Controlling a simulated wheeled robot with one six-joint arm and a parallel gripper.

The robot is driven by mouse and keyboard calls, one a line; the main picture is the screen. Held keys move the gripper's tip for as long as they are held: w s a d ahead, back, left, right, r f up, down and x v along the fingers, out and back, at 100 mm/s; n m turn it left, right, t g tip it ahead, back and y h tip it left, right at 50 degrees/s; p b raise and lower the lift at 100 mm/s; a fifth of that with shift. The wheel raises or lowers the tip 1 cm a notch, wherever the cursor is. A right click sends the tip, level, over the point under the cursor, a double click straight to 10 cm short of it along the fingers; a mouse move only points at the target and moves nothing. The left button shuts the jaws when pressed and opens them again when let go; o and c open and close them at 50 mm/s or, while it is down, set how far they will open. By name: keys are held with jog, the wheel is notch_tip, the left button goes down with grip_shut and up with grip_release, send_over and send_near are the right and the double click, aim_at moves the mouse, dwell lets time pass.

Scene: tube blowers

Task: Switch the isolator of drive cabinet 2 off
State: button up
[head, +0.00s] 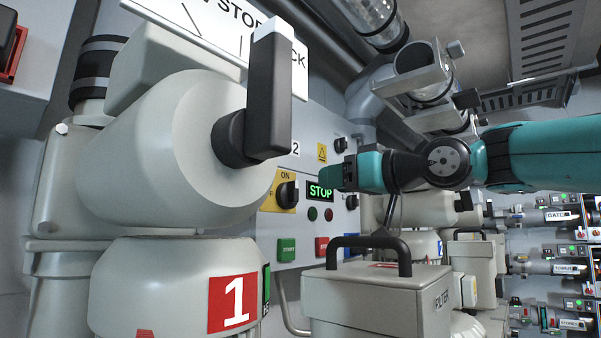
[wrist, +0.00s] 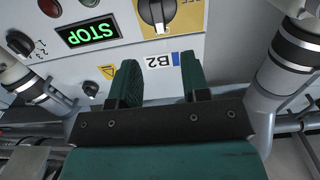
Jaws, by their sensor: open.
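Drive cabinet 2 (head: 342,222) is a pale grey panel, partly hidden by the large lever valve in the head view. Its isolator (head: 288,194) is a black knob on a yellow plate with ON above it. In the wrist view, which shows the panel upside down, the isolator (wrist: 157,12) is at the top edge, partly cut off. Its pale pointer looks upright, in line with ON. A B2 label (wrist: 163,61) is beside it. My gripper (wrist: 158,78) is open and empty, pointing at the panel with its fingers either side of the label, apart from the knob.
A green STOP display (head: 320,191) is right of the isolator, with another knob (head: 340,145) above it. A large black lever (head: 270,95) juts out at front left. A filter box (head: 365,295) with a black handle stands below my arm.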

aim_at(297, 185)
jog(key=p+x, duration=0.3)
jog(key=x, duration=0.4)
jog(key=shift+w+a+r+p, duration=0.15)
jog(key=shift+w+a+p, duration=0.15)
jog(key=shift+p, duration=0.1)
jog(key=shift+w+a, duration=0.25)
jog(key=shift+a, duration=0.1)
grip_shut()
